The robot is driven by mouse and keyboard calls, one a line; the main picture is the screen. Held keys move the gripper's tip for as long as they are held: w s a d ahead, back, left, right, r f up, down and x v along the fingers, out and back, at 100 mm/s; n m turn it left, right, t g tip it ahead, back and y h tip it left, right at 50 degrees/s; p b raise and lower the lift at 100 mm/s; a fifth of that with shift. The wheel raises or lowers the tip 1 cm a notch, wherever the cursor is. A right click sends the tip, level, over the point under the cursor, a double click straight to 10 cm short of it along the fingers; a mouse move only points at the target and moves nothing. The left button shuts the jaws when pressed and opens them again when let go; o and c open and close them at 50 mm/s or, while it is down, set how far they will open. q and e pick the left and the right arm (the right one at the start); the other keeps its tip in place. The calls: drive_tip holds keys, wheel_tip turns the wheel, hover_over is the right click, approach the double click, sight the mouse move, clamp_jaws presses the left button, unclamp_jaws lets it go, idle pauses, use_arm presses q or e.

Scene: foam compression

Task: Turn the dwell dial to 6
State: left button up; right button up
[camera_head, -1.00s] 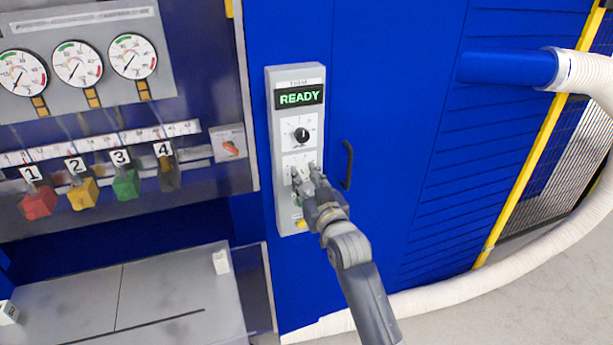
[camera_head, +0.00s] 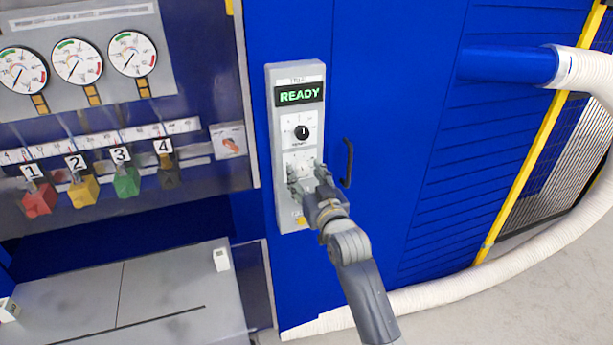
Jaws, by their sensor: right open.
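A grey control panel (camera_head: 285,150) stands upright on the blue cabinet, with a display (camera_head: 299,95) reading READY in green. Below the display is a black dial (camera_head: 302,132) on a white scale; its label is too small to read. My right gripper (camera_head: 305,172) is open at the lower white scale (camera_head: 299,158), below the black dial. Its fingers cover most of that scale, and any knob between them is hidden. I cannot tell whether the fingers touch it. My left gripper is out of view.
A yellow button (camera_head: 300,220) is low on the panel. A black handle (camera_head: 347,163) is just right of my right gripper. Gauges (camera_head: 78,62) and numbered coloured blocks (camera_head: 126,181) are at left. A white hose (camera_head: 540,270) curves along the right.

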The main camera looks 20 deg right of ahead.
drive_tip(key=shift+s, duration=0.1)
drive_tip(key=s, duration=1.1)
drive_tip(key=shift+s+d, duration=0.2)
drive_tip(key=shift+s, duration=0.2)
